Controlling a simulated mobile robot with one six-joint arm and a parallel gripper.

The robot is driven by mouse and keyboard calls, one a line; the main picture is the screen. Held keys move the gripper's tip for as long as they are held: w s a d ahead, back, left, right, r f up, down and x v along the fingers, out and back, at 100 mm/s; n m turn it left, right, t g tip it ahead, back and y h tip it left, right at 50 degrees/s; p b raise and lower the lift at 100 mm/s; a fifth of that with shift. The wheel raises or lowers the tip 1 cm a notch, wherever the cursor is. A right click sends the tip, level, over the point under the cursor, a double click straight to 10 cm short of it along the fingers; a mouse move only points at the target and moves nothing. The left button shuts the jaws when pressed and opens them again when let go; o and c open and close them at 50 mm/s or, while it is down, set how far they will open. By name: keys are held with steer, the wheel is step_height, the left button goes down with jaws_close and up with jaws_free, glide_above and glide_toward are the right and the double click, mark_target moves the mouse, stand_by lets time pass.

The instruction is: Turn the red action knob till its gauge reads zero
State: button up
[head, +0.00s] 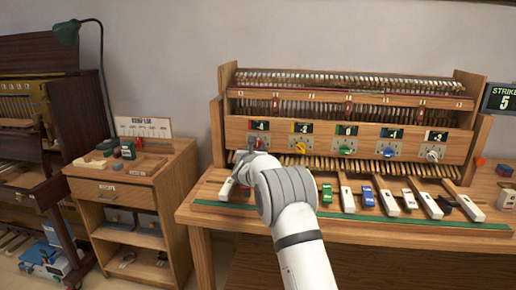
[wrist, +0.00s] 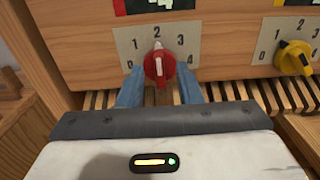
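The red action knob (wrist: 160,67) sits on a pale dial plate (wrist: 129,45) marked 0 to 4 in the wrist view. Its white pointer is up, at about 2. My gripper (wrist: 160,82) is open, with one blue finger on each side of the knob's lower part and a visible gap on both sides. I cannot tell whether the fingertips reach past the knob's face. In the head view my gripper (head: 248,155) is in front of the leftmost dial and hides most of it. The gauge with red (head: 259,125) above reads 4, possibly with a minus sign.
A yellow knob (wrist: 295,57) is close on the right; green (head: 345,150), blue (head: 389,153) and white (head: 432,155) knobs follow. Wooden key levers lie just below the dials. Loose keys and small blocks lie on the bench (head: 330,222). A small cabinet (head: 137,190) stands left.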

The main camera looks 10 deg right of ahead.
steer(key=shift+w+d, duration=0.1)
steer(key=shift+w, duration=0.15)
steer(key=shift+c, duration=0.4)
jaws_close()
steer(key=shift+d, duration=0.25)
steer(key=shift+a+f+b, duration=0.1)
steer(key=shift+f+b, duration=0.05)
steer(key=shift+b, duration=0.25)
